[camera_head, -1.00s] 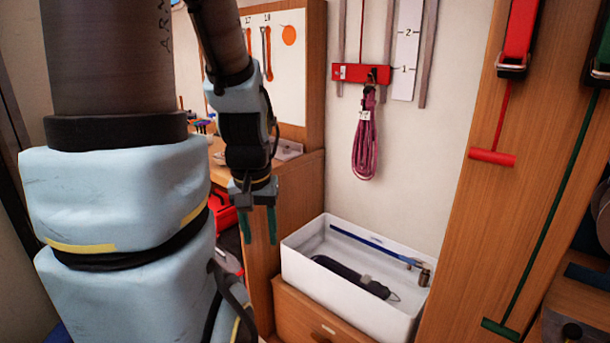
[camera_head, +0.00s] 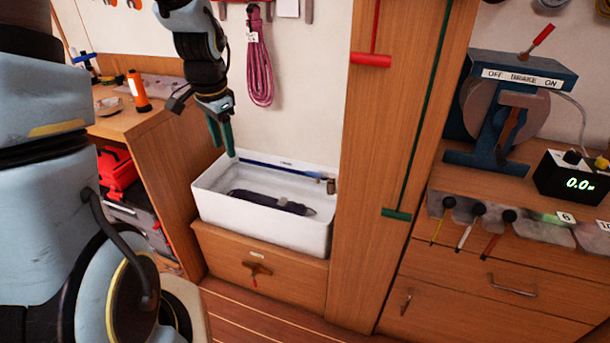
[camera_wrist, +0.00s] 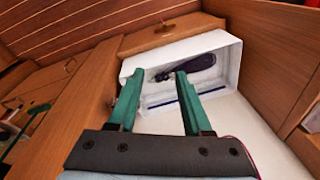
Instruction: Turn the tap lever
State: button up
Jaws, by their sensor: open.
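A brown, tap-like fitting (camera_head: 258,268) with a small red tip sits on the wooden front below the white basin in the head view; I take the red-tipped part (camera_head: 254,282) as the lever. In the wrist view a small brown fitting (camera_wrist: 164,26) shows beyond the basin's edge. My gripper (camera_head: 221,143) hangs by the basin's back left corner, above and behind the fitting and apart from it. Its green fingers are open and empty, and in the wrist view the gripper (camera_wrist: 157,74) points toward the basin.
The white basin (camera_head: 202,207) holds a dark tool (camera_head: 270,202) and a blue rod (camera_head: 275,168). A wooden bench (camera_head: 160,133) stands close on the left. A tall wooden panel (camera_head: 365,200) rises on the right. Floor shows in front.

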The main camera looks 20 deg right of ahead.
jog(key=w+d+f+m, duration=0.1)
jog(key=d+f+m, duration=0.1)
jog(key=d+m, duration=0.3)
jog(key=w+d+f+m, duration=0.2)
jog(key=d+m, duration=0.1)
jog(key=d, duration=0.5)
jog(key=m+h, duration=0.1)
jog(key=m, duration=0.5)
send_near(312, 173)
jog(key=p+x, duration=0.2)
jog(key=x, duration=0.6)
jog(key=shift+w+d+f, duration=0.1)
jog(key=shift+w, duration=0.05)
grip_shut()
